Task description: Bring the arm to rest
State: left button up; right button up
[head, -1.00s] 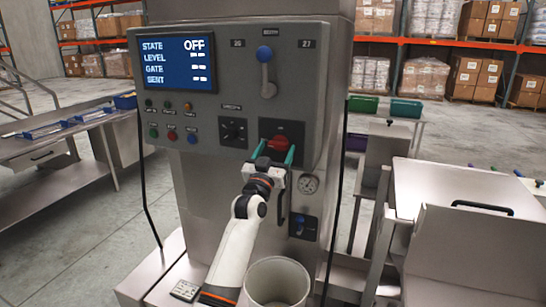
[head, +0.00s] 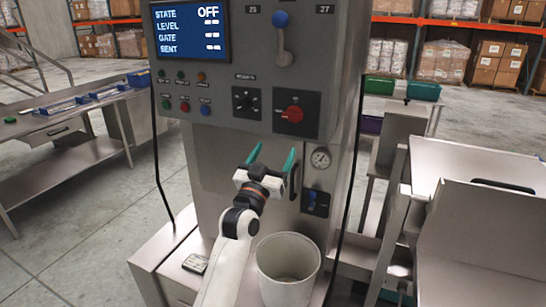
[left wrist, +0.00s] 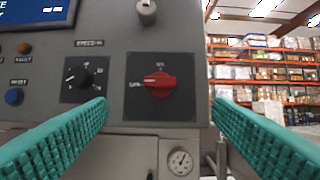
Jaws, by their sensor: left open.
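My left gripper (head: 271,158) is open and empty, its two teal fingers apart in front of the lower part of the weigher's panel. In the left wrist view the fingers (left wrist: 158,140) flank a red rotary switch (left wrist: 159,84) on a black plate, with clear space between them and the panel. The red switch (head: 293,114) sits above and right of the gripper in the head view. The screen (head: 188,33) reads STATE OFF. My right gripper is in neither view.
A pale bucket (head: 289,265) stands close below my left arm. A side table (head: 75,110) stands at left, a steel hopper (head: 480,190) at right.

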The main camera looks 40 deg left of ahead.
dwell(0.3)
